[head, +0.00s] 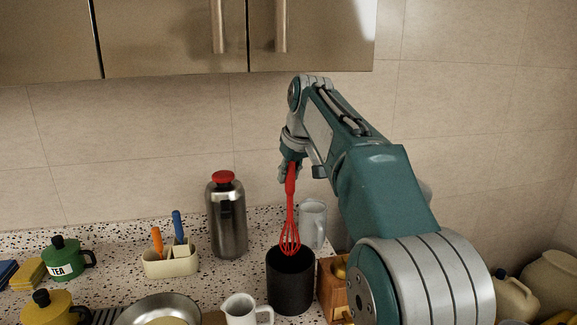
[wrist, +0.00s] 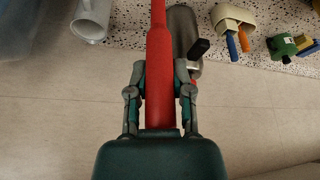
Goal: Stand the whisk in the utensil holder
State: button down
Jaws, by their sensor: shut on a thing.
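A red whisk (head: 290,215) hangs upright, wire end down, from my gripper (head: 290,168) in the head view. The gripper is shut on its handle, which also shows in the wrist view (wrist: 160,75) between the fingers (wrist: 160,105). The black cylindrical utensil holder (head: 290,285) stands on the counter below. The whisk's wire end is at the holder's opening, overlapping its far rim in the head view; I cannot tell how far inside it is. The holder is not seen in the wrist view.
A steel flask with a red lid (head: 226,215) stands left of the whisk. A glass mug (head: 313,224) is close behind on the right, a white mug (head: 245,310) in front, and a wooden box (head: 330,290) beside the holder. Cabinets (head: 180,35) hang above.

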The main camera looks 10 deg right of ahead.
aim_at(291, 201)
jog(key=shift+f, duration=4.45)
jog(key=shift+c, duration=2.2)
grip_release()
jog(key=v, duration=1.1)
jog(key=shift+r, duration=0.4)
